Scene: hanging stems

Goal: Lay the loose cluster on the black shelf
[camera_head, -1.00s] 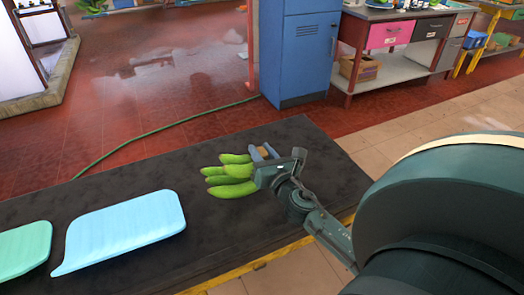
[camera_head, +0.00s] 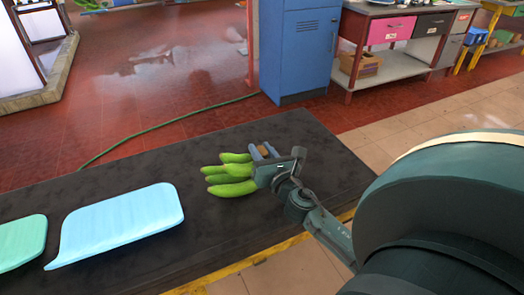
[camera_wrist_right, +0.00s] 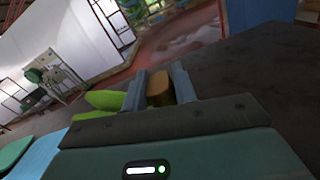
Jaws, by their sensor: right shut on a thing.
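The loose cluster (camera_head: 229,176) is a bunch of several green, banana-like fruits with a brown stem end (camera_head: 265,151). It is at the right part of the black shelf (camera_head: 290,135), low over or touching the surface; I cannot tell which. My right gripper (camera_head: 264,153) is shut on the cluster at its brown stem, which shows between the two fingers in the right wrist view (camera_wrist_right: 160,88). Part of the green fruit (camera_wrist_right: 105,100) shows left of the fingers there. My left gripper is not in view.
A light blue curved tray-like piece (camera_head: 118,225) and a green one (camera_head: 20,243) lie on the shelf to the left. The shelf between the cluster and the blue piece is bare. A blue cabinet (camera_head: 300,50) stands on the floor behind. A green hose (camera_head: 170,125) crosses the floor.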

